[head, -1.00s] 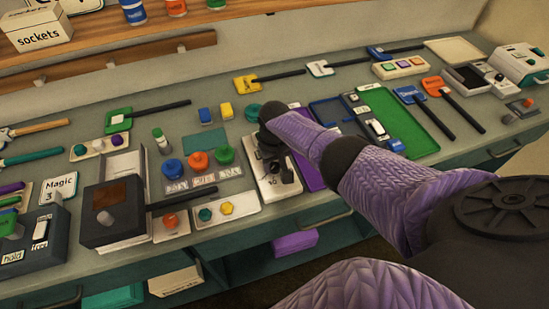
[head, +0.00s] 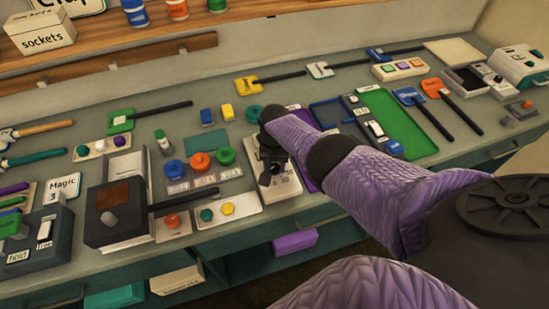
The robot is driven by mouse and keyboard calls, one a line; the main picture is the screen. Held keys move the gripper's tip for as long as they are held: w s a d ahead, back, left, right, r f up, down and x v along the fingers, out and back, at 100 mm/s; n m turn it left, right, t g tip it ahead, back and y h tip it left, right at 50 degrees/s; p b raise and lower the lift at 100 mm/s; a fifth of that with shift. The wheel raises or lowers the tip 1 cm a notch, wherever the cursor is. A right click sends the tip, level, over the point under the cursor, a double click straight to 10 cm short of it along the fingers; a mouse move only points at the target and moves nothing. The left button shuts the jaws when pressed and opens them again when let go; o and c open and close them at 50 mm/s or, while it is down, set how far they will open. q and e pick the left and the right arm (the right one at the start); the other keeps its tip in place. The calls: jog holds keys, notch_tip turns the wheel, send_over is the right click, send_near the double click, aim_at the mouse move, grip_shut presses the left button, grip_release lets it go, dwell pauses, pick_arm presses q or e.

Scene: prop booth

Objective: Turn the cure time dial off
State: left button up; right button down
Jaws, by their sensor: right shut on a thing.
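My right gripper (head: 268,173) is dark and points down at a white panel unit (head: 289,187) near the front edge of the bench. It is shut on a small part of this unit, seemingly its dial. The gripper and forearm cover most of the dial, so its pointer and setting cannot be read. No cure time label is legible. My left gripper is not in view.
Left of the panel are blue, red and green round knobs (head: 200,162) and a plate with teal and yellow buttons (head: 229,211). A dark box (head: 115,222) stands further left. A green tray (head: 400,125) lies to the right.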

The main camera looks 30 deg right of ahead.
aim_at(274, 167)
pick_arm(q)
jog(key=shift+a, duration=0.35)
pick_arm(e)
jog(key=shift+w, duration=0.1)
jog(key=shift+c, duration=1.4)
grip_release()
pick_arm(q)
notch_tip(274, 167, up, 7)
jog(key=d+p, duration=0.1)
jog(key=p, duration=0.6)
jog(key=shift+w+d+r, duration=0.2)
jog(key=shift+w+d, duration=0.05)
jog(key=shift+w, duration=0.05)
pick_arm(e)
notch_tip(274, 167, up, 10)
